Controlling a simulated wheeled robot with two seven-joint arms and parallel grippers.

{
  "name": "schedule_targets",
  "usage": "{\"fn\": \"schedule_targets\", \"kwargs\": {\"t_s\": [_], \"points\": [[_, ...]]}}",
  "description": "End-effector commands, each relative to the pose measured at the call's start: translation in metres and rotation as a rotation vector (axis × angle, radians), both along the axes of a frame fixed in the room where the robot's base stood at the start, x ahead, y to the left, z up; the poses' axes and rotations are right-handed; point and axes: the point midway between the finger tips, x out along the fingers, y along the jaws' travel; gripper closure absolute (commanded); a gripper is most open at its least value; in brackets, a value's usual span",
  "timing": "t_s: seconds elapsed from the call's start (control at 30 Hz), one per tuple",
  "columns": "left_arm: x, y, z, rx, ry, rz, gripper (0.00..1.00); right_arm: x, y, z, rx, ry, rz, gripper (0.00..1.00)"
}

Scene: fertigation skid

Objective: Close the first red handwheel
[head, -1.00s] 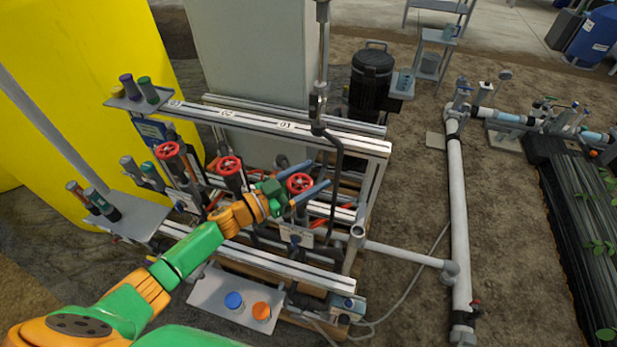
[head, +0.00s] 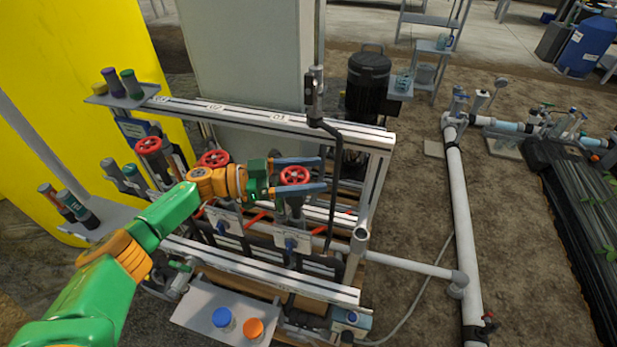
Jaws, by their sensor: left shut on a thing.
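Three red handwheels stand in a row on the skid. My left gripper (head: 321,173) reaches in from the left, with one blue-grey finger on the far side of the right handwheel and one on the near side. It is shut on that wheel's rim. The wheel sits level on its valve stem, and its rim edges are partly hidden by the fingers. My right gripper is not in view.
A light frame rail (head: 250,115) runs behind the wheels, with a black pipe (head: 336,190) just right of the gripper. A tray (head: 196,303) with a blue-capped and an orange-capped bottle (head: 253,329) lies in front. Bottles stand on side shelves at left.

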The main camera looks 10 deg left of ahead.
Motion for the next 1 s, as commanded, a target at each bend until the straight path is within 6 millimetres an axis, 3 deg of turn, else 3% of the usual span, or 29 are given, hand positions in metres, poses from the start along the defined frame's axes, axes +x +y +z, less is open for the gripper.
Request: {"fn": "schedule_targets", "kwargs": {"t_s": [0.33, 0.37, 0.43, 0.73, 0.87, 1.0], "points": [[0.0, 0.0, 0.0, -0.001, 0.002, -0.003, 0.8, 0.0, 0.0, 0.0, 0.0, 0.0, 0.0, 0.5], [0.0, 0.0, 0.0, -0.001, 0.002, -0.002, 0.19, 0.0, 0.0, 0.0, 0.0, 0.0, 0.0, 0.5], [0.0, 0.0, 0.0, -0.001, 0.002, -0.002, 0.0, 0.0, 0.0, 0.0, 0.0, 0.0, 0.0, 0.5], [0.0, 0.0, 0.006, 0.0, 0.0, -0.001, 0.0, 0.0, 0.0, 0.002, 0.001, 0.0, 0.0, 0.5], [0.0, 0.0, 0.034, 0.002, -0.002, -0.003, 0.0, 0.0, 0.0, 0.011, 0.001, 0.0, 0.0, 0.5], [-0.022, -0.005, 0.06, 0.004, -0.001, -0.005, 0.0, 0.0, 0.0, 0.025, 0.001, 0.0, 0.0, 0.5]]}}
